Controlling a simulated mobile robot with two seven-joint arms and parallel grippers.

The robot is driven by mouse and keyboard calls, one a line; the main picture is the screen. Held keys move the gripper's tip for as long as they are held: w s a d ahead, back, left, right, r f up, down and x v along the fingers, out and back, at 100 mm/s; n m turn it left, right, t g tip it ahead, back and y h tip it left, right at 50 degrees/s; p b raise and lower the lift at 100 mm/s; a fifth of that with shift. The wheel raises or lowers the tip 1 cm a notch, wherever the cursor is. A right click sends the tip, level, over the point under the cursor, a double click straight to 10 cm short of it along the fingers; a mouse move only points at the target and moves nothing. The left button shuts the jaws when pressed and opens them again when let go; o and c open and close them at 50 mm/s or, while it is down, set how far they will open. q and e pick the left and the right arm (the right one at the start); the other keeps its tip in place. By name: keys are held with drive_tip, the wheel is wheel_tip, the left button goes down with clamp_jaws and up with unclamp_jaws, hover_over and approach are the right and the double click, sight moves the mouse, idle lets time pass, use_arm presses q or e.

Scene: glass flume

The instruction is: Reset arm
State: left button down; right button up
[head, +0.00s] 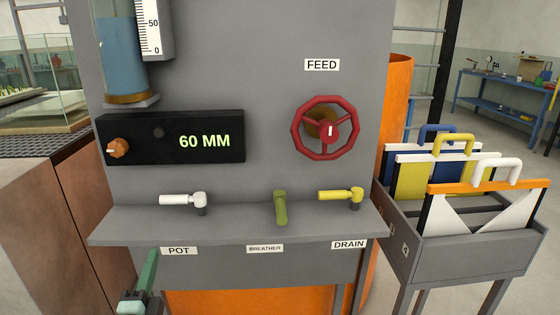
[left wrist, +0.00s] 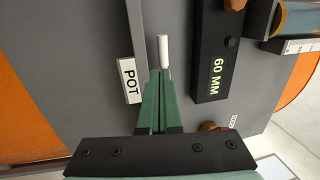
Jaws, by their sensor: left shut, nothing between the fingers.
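My left gripper (head: 152,254) is low at the left in the head view, below and left of the POT label (head: 179,251). Its green fingers are shut with nothing between them; they also show in the left wrist view (left wrist: 160,73). There the white POT lever (left wrist: 164,48) lies just beyond the fingertips in the picture; I cannot tell the gap. In the head view the white lever (head: 182,200) points left, above and apart from the gripper. My right gripper is in neither view.
The grey panel carries a black display (head: 172,138) reading 60 MM, a red FEED wheel (head: 325,129), an upright green BREATHER lever (head: 280,206) and a yellow DRAIN lever (head: 340,195) pointing left. A grey rack (head: 460,262) with coloured-handled gates stands at right.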

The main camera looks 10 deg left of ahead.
use_arm(q)
drive_tip(key=s+d+f+n+g+h, duration=0.25)
drive_tip(key=d+f, duration=0.25)
drive_tip(key=f, duration=0.3)
drive_tip(key=s+d+f+n+g+h, duration=0.25)
drive_tip(key=d+f+n, duration=0.2)
drive_tip(key=f, duration=0.45)
drive_tip(key=s+d+f+n+g+h, duration=0.3)
drive_tip(key=s+d+f+n+g, duration=0.2)
drive_tip(key=s+d+f, duration=0.7)
drive_tip(key=s+a+r+p, duration=0.1)
drive_tip(key=a+r+p, duration=0.1)
drive_tip(key=r+p, duration=0.4)
drive_tip(key=s+a+r+p, duration=0.1)
drive_tip(key=a+r+p, duration=0.1)
drive_tip(key=r+p, duration=0.3)
drive_tip(key=shift+s+a+r+n+p, duration=0.2)
drive_tip(key=shift+s+r+n+p, duration=0.15)
drive_tip(key=shift+p, duration=1)
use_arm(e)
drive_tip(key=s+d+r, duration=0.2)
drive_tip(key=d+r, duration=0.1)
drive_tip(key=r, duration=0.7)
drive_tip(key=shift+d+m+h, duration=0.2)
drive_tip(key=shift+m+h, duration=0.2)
use_arm(q)
drive_tip(key=shift+w, duration=0.1)
